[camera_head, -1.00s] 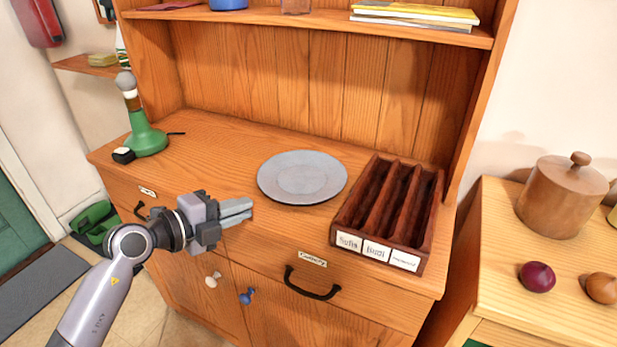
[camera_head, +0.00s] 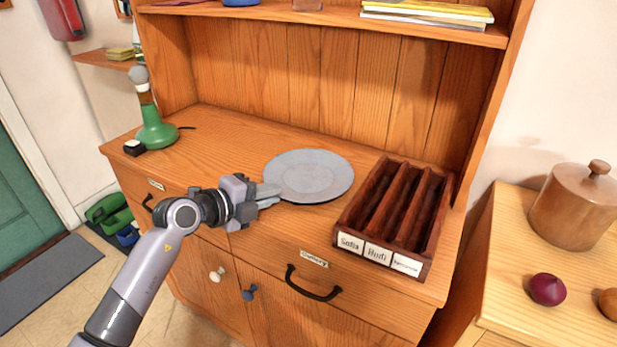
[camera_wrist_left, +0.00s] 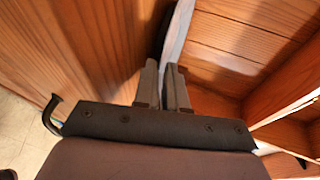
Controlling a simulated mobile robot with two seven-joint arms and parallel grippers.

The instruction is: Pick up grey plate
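The grey plate (camera_head: 312,178) is round and lies flat on the wooden counter of the dresser. My left gripper (camera_head: 268,193) is at the plate's left front edge, with its fingers pointing at the rim. In the left wrist view the two fingers (camera_wrist_left: 165,85) stand a narrow gap apart. The plate shows there nearly edge-on (camera_wrist_left: 178,30), and its rim reaches the gap at the fingertips. I cannot tell whether either finger touches it. My right gripper is not in view.
A dark wooden tray with labelled compartments (camera_head: 343,228) stands close right of the plate. A green lamp-like object (camera_head: 155,132) stands at the counter's left end. A shelf with books (camera_head: 425,17) is above. A side table with a wooden pot (camera_head: 572,208) is at right.

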